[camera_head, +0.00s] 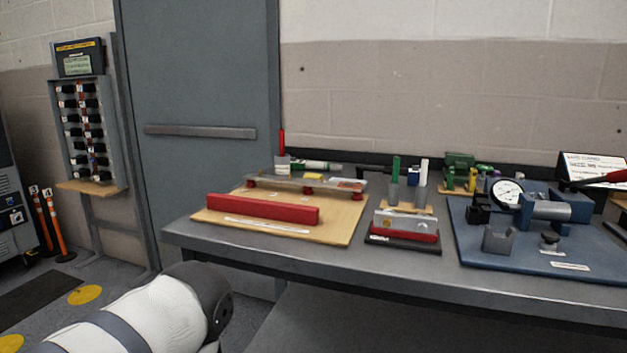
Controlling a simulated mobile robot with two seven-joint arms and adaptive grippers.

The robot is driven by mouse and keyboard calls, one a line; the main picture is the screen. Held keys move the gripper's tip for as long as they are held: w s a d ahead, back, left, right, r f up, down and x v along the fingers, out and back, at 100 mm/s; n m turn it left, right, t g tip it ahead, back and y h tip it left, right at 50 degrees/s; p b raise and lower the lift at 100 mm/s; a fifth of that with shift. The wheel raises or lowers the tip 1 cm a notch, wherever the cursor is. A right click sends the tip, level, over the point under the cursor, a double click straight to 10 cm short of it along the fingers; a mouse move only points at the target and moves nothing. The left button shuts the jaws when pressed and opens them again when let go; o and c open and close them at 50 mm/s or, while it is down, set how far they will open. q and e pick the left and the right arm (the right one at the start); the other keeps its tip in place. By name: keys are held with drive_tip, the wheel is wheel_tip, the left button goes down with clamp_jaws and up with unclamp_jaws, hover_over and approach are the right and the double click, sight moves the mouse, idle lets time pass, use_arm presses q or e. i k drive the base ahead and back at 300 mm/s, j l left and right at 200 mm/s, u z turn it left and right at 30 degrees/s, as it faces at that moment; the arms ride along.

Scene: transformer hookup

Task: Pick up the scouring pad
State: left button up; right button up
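I cannot pick out the scouring pad for certain. A thin green upright piece (396,168) stands in a small holder at the middle of the workbench (330,262). A darker green object (459,161) sits farther back to the right; its details are too small to tell. My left arm shows at the lower left as a white link with a dark joint, in front of the bench, but its gripper is out of view. My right gripper is also out of view.
A wooden board (338,232) carries a red bar (262,209). A dark stand with a red and silver block (405,230) is beside it. A blue plate (478,246) holds a dial gauge (508,192) at the right. The bench's front strip is clear.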

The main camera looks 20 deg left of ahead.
sight(308, 175)
drive_tip(key=u, duration=1)
drive_tip(key=i+j+u, duration=0.3)
drive_tip(key=u, duration=0.15)
drive_tip(key=i+j+u, duration=0.25)
drive_tip(key=u, duration=0.15)
drive_tip(key=i+u, duration=0.85)
drive_tip(key=i+z, duration=0.3)
drive_tip(key=i, duration=0.15)
drive_tip(key=i+z, duration=0.35)
drive_tip(key=i+j+z, duration=0.3)
drive_tip(key=i, duration=0.2)
drive_tip(key=i+j+z, duration=0.35)
drive_tip(key=i+l+z, duration=0.15)
drive_tip(key=i+z, duration=0.15)
drive_tip(key=i, duration=0.25)
drive_tip(key=i+z, duration=0.35)
drive_tip(key=i, duration=0.2)
drive_tip(key=i+j+z, duration=0.1)
drive_tip(key=i+z, duration=0.2)
drive_tip(key=i, duration=0.25)
drive_tip(key=i+j+z, duration=0.3)
drive_tip(key=i, duration=0.2)
